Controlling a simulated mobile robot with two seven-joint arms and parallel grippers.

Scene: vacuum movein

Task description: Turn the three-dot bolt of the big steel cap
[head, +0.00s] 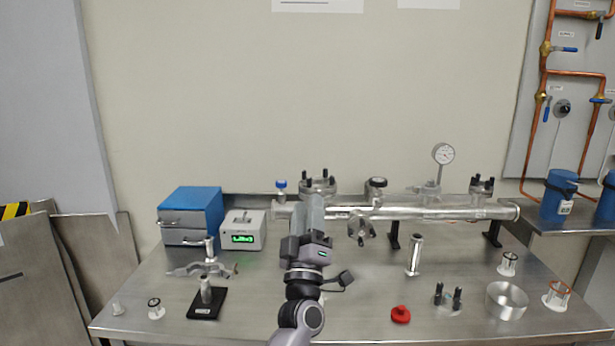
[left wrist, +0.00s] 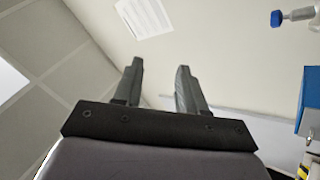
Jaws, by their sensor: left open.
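A big steel cap (head: 318,186) with several dark upright bolts sits on top of the long steel pipe (head: 440,212), left of the pipe's middle. The dots on its bolts are too small to make out. My left gripper (head: 315,208) stands in front of the pipe just below the cap in the head view, fingers pointing up, and hides part of the pipe. In the left wrist view the gripper (left wrist: 160,68) is open with nothing between its fingers, facing wall and ceiling. Whether it touches the pipe I cannot tell. My right gripper is not in view.
A smaller bolted cap (head: 482,186), a gauge (head: 443,154) and a dark-topped fitting (head: 376,186) stand along the pipe. A blue cabinet (head: 191,207) and a display box (head: 242,231) stand left. A red knob (head: 400,314) and steel ring (head: 506,300) lie in front.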

